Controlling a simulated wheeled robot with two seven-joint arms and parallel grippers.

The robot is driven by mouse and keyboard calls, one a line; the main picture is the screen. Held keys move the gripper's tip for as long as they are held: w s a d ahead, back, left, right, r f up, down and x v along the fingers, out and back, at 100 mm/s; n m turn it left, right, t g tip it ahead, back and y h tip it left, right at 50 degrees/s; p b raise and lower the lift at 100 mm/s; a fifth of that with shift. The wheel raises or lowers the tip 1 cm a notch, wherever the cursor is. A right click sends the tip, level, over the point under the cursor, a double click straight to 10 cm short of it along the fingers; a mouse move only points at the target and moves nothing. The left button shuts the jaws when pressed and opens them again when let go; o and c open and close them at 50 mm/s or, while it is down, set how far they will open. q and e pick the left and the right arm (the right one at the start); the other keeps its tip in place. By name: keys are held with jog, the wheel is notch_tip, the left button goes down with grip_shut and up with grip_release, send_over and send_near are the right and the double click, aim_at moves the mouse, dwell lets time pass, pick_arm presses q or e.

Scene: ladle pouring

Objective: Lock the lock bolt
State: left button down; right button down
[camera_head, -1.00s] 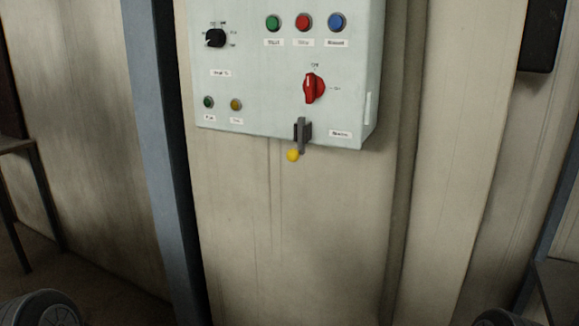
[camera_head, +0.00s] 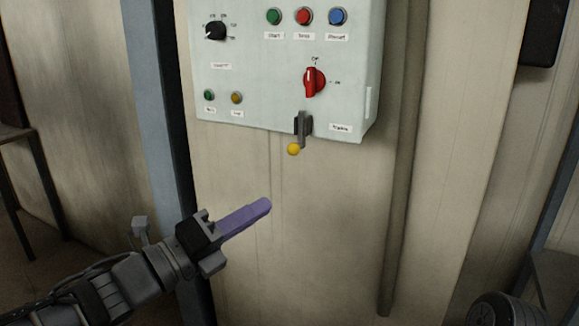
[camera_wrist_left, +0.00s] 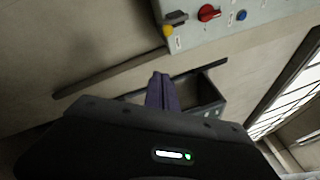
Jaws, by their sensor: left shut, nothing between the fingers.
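The lock bolt (camera_head: 302,127) is a dark grey lever at the bottom edge of the control panel (camera_head: 265,105), with a yellow ball knob (camera_head: 293,150) at its lower end. My left gripper (camera_head: 264,206) has purple fingers, shut with nothing between them. It is below and slightly left of the knob, apart from it. In the left wrist view the shut fingers (camera_wrist_left: 163,90) point up the picture, and the yellow knob (camera_wrist_left: 168,31) and bolt lever (camera_wrist_left: 176,17) show at the top. My right gripper is not in view.
Above the bolt is a red rotary switch (camera_head: 313,82). A black knob (camera_head: 215,31) and several coloured buttons are on the same panel. A vertical pipe (camera_head: 399,180) runs right of the panel. The wall under the panel is clear.

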pick_arm(q)
jog(key=shift+s, duration=0.1)
dwell(0.3)
jog(key=w+d+r+p, duration=0.3)
jog(key=w+d+p, duration=0.2)
jog(key=w, duration=0.5)
jog(key=shift+d+r, duration=0.2)
jog(key=shift+r, duration=0.05)
jog(key=shift+s+r, duration=0.1)
jog(key=shift+r, duration=0.05)
notch_tip(320, 180, up, 6)
jog(key=p, duration=0.1)
jog(key=shift+r, duration=0.2)
jog(key=shift+a, duration=0.15)
